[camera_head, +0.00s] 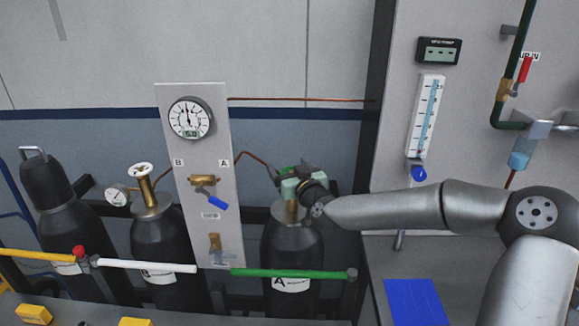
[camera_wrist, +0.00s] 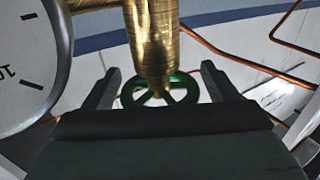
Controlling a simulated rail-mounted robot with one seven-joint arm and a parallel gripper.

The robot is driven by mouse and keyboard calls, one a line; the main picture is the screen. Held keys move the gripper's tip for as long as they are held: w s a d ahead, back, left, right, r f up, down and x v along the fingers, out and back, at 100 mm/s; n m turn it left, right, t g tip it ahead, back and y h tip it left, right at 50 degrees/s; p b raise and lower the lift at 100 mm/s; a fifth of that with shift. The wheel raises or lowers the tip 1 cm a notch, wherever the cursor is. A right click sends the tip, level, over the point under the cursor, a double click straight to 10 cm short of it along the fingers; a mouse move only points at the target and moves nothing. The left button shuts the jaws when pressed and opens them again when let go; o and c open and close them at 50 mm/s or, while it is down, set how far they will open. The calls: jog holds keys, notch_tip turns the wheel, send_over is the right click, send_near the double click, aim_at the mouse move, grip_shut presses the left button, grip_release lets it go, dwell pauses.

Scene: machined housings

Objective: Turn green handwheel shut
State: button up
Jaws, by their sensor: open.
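The green handwheel (camera_wrist: 160,90) shows in the wrist view as a spoked ring behind a brass valve stem (camera_wrist: 150,40). My gripper (camera_wrist: 160,82) is open, with one finger on each side of the wheel and a gap to it on both sides. I cannot tell whether the fingers are level with the rim. In the head view my gripper (camera_head: 292,184) is at the top of the gas cylinder marked A (camera_head: 288,245). It hides most of the wheel there; only a little green shows behind it.
A gauge (camera_wrist: 25,60) is close on the left in the wrist view. A cylinder with a white handwheel (camera_head: 140,170) stands left of the panel (camera_head: 190,150). A green bar (camera_head: 290,273) crosses in front of cylinder A. Copper tubing (camera_head: 258,160) runs from the panel towards cylinder A.

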jog(key=shift+c, duration=0.3)
jog(key=c, duration=0.9)
